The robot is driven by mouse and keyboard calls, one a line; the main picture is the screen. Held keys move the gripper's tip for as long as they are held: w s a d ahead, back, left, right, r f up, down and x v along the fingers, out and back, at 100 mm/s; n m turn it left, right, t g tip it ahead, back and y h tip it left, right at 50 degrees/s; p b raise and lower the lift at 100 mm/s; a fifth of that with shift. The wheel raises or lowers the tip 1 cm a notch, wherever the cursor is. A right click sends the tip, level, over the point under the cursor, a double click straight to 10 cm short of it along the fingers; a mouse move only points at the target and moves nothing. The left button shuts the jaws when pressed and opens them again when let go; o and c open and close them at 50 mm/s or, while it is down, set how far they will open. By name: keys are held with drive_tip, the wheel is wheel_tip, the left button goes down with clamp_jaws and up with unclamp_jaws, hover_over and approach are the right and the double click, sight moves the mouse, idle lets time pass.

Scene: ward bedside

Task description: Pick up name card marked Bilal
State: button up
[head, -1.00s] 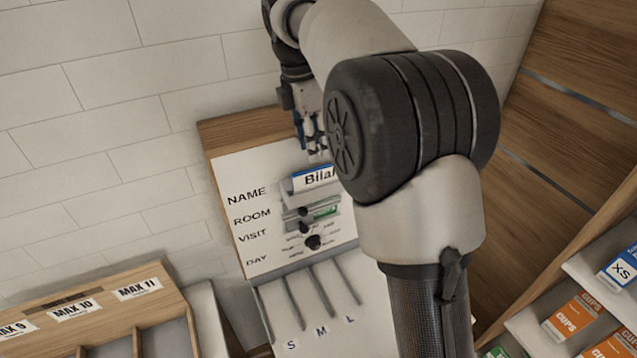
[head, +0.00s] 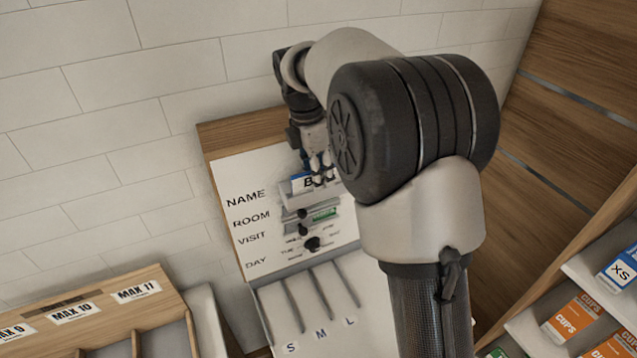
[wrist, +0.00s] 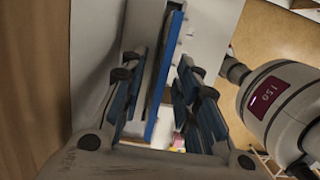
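The name card marked Bilal (head: 298,186) is white with a blue edge and sits in the NAME row of the white board (head: 230,171). Only its left part and the letter B show in the head view; my gripper covers the rest. My gripper (head: 323,180) is at the card, pointing down the board. In the wrist view the card's blue edge (wrist: 164,80) runs between the fingers of my open gripper (wrist: 163,98), with a gap visible on the right side. Whether the left finger touches it I cannot tell.
Below on the board are a ROOM holder with a green card (head: 325,213) and dark knobs (head: 312,243). A tray with S, M, L slots (head: 342,338) adjoins its lower edge. A wooden bin rack (head: 120,279) stands at left, shelves with boxes (head: 573,318) at right.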

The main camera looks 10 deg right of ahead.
clamp_jaws()
drive_tip(key=shift+r, duration=0.1)
idle(0.4)
